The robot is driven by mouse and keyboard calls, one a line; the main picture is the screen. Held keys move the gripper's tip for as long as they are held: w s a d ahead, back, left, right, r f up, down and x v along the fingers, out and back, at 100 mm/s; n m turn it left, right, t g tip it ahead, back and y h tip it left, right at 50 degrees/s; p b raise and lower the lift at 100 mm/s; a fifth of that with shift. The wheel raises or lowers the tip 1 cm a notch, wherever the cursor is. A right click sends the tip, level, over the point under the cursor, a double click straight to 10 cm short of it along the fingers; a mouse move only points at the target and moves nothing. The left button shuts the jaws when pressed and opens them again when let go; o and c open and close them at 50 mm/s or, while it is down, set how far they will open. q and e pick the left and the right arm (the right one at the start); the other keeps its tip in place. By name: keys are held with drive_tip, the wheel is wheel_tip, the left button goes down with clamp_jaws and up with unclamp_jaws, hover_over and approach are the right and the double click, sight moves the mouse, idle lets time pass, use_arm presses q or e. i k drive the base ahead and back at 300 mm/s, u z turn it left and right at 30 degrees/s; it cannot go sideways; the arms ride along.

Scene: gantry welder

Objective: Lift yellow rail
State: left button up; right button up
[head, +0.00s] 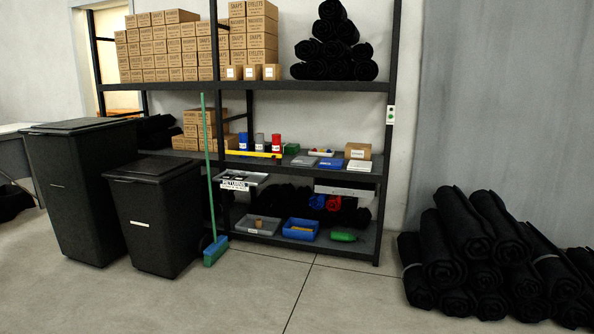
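A thin yellow bar (254,154), which looks like the yellow rail, lies along the front edge of the middle shelf (310,171) of a black rack. Blue, grey and red cylinders stand just behind it. It is small in the view and its ends are hard to make out. Neither of my grippers shows in the head view.
Two black bins (155,215) and a green broom (215,250) stand at the rack's left. Rolled black material (480,255) is piled on the floor at the right. A blue tray (301,229) sits on the low shelf. The floor before the rack is clear.

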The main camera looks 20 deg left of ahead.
sight(232, 152)
drive_tip(key=u, duration=0.85)
drive_tip(key=i, duration=0.9)
drive_tip(key=u, duration=1.4)
drive_tip(key=i, duration=2.05)
drive_tip(key=z, duration=0.75)
drive_tip(key=i, duration=1.45)
drive_tip(key=z, duration=1.65)
drive_tip(key=i, duration=0.15)
drive_tip(key=u, duration=0.25)
